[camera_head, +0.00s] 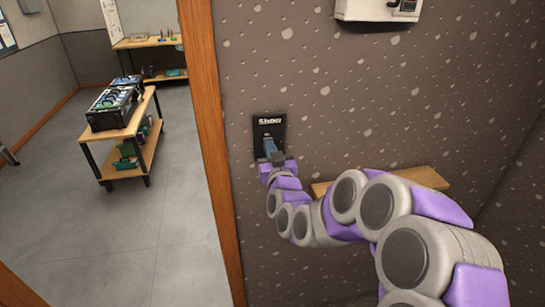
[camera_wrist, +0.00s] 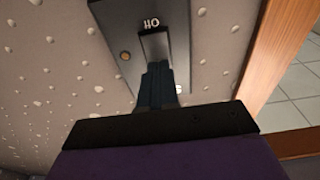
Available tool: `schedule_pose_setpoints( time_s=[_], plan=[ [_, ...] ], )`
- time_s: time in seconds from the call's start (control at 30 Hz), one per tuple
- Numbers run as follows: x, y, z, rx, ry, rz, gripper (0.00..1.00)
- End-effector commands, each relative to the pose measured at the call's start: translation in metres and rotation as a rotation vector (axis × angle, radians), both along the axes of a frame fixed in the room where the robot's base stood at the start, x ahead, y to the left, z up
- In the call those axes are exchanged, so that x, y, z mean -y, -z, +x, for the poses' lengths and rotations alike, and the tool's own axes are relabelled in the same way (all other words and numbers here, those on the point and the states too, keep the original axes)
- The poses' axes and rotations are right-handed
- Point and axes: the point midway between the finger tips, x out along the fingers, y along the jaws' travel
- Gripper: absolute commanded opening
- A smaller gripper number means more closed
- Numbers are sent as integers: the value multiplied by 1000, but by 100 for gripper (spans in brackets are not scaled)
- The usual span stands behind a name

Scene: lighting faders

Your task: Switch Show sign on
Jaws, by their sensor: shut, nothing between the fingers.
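The black wall plate (camera_head: 278,124) labelled "Show" is on the speckled wall, just right of the wooden door frame. It also fills the top middle of the wrist view (camera_wrist: 179,22), with white letters and a brass-coloured screw. A dark raised part (camera_wrist: 155,45), seemingly the switch, is at the middle of the plate. My gripper (camera_head: 270,146) is at the lower half of the plate. In the wrist view its narrow blue-grey fingers (camera_wrist: 156,78) are shut and empty, with their tips overlapping the dark part's lower end. I cannot tell whether they touch it. The fingers partly hide the switch, so its position is unclear.
The wooden door frame (camera_head: 208,130) stands close left of the plate. A wooden ledge (camera_head: 425,177) juts from the wall at the lower right, behind my arm. A white box (camera_head: 375,9) hangs above. A loaded cart (camera_head: 133,130) stands in the room beyond the doorway.

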Motion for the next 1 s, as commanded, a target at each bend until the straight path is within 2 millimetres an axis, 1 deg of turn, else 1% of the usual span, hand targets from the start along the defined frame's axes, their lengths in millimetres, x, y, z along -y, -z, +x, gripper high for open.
schedule_pose_setpoints(
  time_s=[0.17,0.53,0.67,0.77,0.83,1.0],
  plan=[
    [-2,0,7,-3,-1,0,0],
    [-2,0,8,-6,-1,-1,0],
    [-3,-5,11,-38,-1,-13,0],
    [-5,-10,18,-93,0,-28,0],
    [-4,-4,17,-88,1,-25,0],
    [-4,-2,17,-90,1,-26,0]
  ],
)
